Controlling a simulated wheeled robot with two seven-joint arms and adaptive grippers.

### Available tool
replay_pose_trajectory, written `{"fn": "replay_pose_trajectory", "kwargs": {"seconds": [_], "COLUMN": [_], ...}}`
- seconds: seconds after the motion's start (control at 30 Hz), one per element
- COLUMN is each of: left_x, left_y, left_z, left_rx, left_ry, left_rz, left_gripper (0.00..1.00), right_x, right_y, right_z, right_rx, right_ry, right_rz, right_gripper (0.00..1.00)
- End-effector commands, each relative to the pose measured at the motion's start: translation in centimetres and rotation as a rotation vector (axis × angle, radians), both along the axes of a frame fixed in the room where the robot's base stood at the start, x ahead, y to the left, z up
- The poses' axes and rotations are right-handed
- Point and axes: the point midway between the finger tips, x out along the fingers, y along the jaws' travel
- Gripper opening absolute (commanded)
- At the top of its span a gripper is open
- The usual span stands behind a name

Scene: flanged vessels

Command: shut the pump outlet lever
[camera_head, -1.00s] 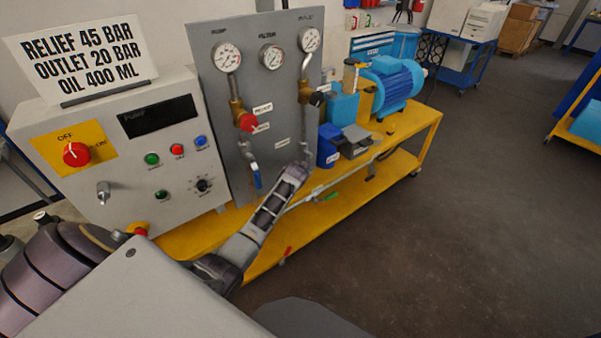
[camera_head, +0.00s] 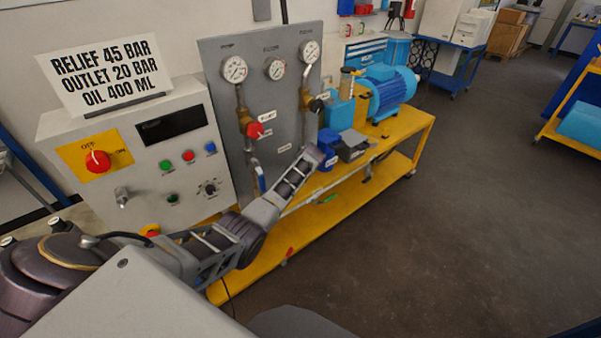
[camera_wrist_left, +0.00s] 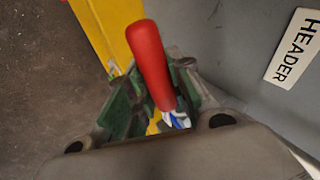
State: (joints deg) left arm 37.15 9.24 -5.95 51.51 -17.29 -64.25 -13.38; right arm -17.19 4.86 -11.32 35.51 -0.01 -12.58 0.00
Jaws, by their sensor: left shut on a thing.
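In the left wrist view my left gripper (camera_wrist_left: 156,88) is shut on a red lever handle (camera_wrist_left: 150,55), with green finger parts on both sides of it. The handle's far end sticks out past the fingers. In the head view my left arm reaches across the stand's front, and its wrist end hides the gripper and this handle. A blue-handled lever (camera_head: 260,178) hangs low on the grey panel (camera_head: 228,85), left of my wrist. Which lever is the pump outlet's cannot be read. My right gripper is out of view.
A HEADER label (camera_wrist_left: 294,48) is on the grey surface beside the handle. A red valve knob (camera_head: 254,130) and gauges sit on the panel. The control box (camera_head: 140,175) stands left; a blue motor (camera_head: 390,92) stands right on the yellow stand (camera_head: 270,275). Floor at right is clear.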

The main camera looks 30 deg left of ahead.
Motion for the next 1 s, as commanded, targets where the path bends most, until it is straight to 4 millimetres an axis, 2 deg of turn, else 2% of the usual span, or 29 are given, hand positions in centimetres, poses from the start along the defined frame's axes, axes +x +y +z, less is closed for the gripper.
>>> {"fn": "replay_pose_trajectory", "kwargs": {"seconds": [0.07,0.5,1.0], "left_x": [0.2,0.1,0.0], "left_y": [0.1,0.1,0.1], "left_z": [0.6,1.5,1.8], "left_rx": [0.017,0.075,0.092], "left_ry": [0.03,0.175,0.211], "left_rz": [0.0,-0.001,-0.001], "left_gripper": [0.0,0.0,0.0], "right_x": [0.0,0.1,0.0], "right_y": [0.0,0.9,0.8], "right_z": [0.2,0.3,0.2], "right_rx": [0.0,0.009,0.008], "right_ry": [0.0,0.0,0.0], "right_rz": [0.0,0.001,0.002], "right_gripper": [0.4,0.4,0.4]}}
